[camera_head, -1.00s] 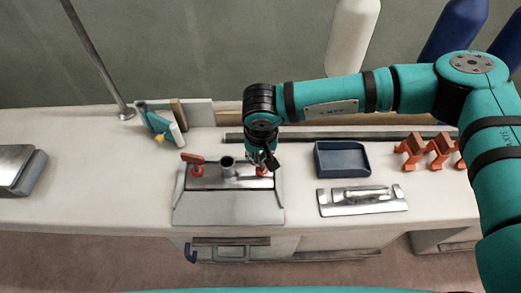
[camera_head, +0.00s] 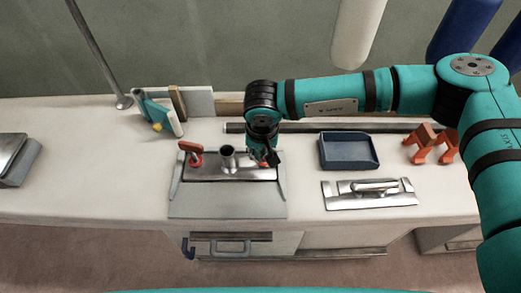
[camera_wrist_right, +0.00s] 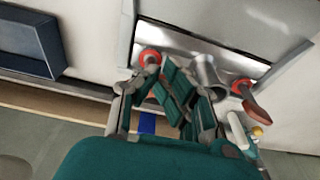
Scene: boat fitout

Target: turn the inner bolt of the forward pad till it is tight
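A grey pad with a raised metal plate (camera_head: 205,175) sits on the bench, with a short upright tube (camera_head: 228,160) at its middle. A bolt (camera_head: 190,152) with a red ring and orange-brown handle stands at the plate's left end; it also shows in the wrist view (camera_wrist_right: 245,92). The other bolt's red ring (camera_wrist_right: 150,57) shows at the tips of my right gripper (camera_wrist_right: 150,80), whose fingers lie either side. In the head view my right gripper (camera_head: 265,155) points down over that bolt and mostly hides it. Whether the fingers press on it is unclear. My left gripper is out of view.
To the right are a blue tray (camera_head: 348,163), a metal plate with a handle (camera_head: 368,203) and orange brackets (camera_head: 425,142). A long dark bar (camera_head: 310,127) lies behind. A pole (camera_head: 100,55) rises at the left. The bench front left of the pad is clear.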

